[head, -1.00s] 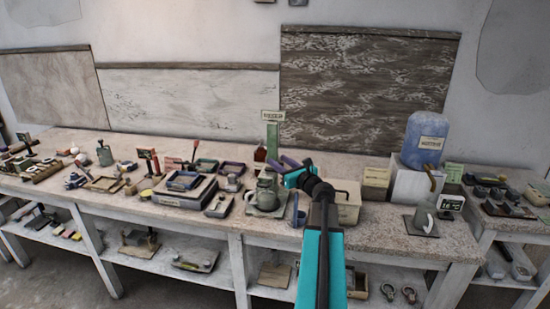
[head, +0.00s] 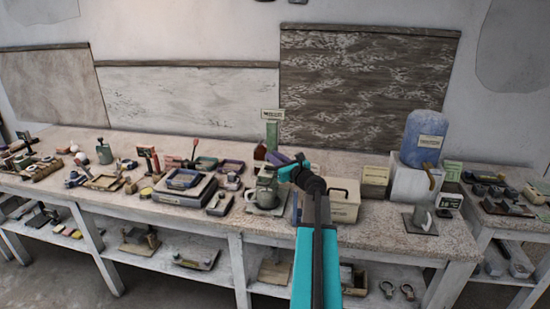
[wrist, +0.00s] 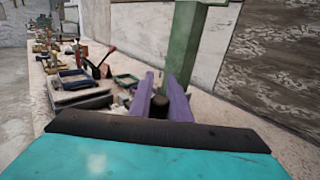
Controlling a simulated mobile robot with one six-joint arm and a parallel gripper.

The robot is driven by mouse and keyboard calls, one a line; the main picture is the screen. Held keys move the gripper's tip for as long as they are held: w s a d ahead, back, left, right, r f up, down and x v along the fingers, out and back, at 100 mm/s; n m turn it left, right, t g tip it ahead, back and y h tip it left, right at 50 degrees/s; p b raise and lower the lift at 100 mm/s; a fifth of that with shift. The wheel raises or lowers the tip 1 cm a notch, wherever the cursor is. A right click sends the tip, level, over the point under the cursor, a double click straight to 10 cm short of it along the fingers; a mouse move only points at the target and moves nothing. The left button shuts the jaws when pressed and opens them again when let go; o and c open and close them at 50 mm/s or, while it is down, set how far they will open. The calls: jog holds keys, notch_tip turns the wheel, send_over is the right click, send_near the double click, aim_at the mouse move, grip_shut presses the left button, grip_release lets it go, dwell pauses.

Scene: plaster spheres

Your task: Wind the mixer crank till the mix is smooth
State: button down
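The mixer looks to be the grey-green pot-like device (head: 265,192) on a flat plate, mid-bench in the head view. Its crank is too small to make out there. My gripper (head: 286,160) is just above and right of its top, pointing left. In the wrist view, the two purple fingers of my gripper (wrist: 160,96) stand apart. A dark round knob (wrist: 159,106), possibly the crank's grip, shows between them and about fills the gap. Whether the fingers press on it does not show. The mix inside is not visible.
A green post (head: 272,135) with a sign stands close behind the mixer. A cream box with a handle (head: 344,203) stands to its right. Stacked trays (head: 184,190) crowd its left. A blue container (head: 423,138) is farther right.

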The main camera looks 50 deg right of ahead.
jog(key=shift+d, duration=0.1)
jog(key=shift+w+n+y, duration=0.15)
jog(key=shift+n+y, duration=0.15)
jog(key=shift+y, duration=0.1)
jog(key=shift+w+d+n+y, duration=0.1)
jog(key=shift+w+n+y, duration=0.1)
jog(key=shift+n+y, duration=0.4)
jog(key=shift+w+n+y, duration=0.15)
jog(key=shift+n+y, duration=0.15)
jog(key=shift+y, duration=0.5)
jog(key=shift+w+n+y+p, duration=0.15)
jog(key=shift+w+n+y, duration=0.15)
jog(key=shift+n+y, duration=0.8)
jog(key=shift+w+n+y+p, duration=0.25)
jog(key=shift+n+y, duration=0.35)
jog(key=shift+y, duration=1)
jog(key=shift+w+a+n+g+y+p, duration=0.1)
jog(key=shift+w+n+g+y+p, duration=0.15)
jog(key=shift+n+g+y, duration=0.55)
jog(key=shift+w+a+n+g+y+p, duration=0.1)
jog(key=shift+w+n+g+y, duration=0.15)
jog(key=shift+n+y, duration=0.65)
jog(key=shift+w+a+n+g+y+p, duration=0.15)
jog(key=shift+n+g+y, duration=0.2)
jog(key=shift+y, duration=0.4)
jog(key=shift+w+a+n+g+y+p, duration=0.15)
jog(key=shift+n+g+y, duration=0.2)
jog(key=shift+y, duration=0.4)
jog(key=shift+s+a+g, duration=0.1)
jog(key=shift+g, duration=0.15)
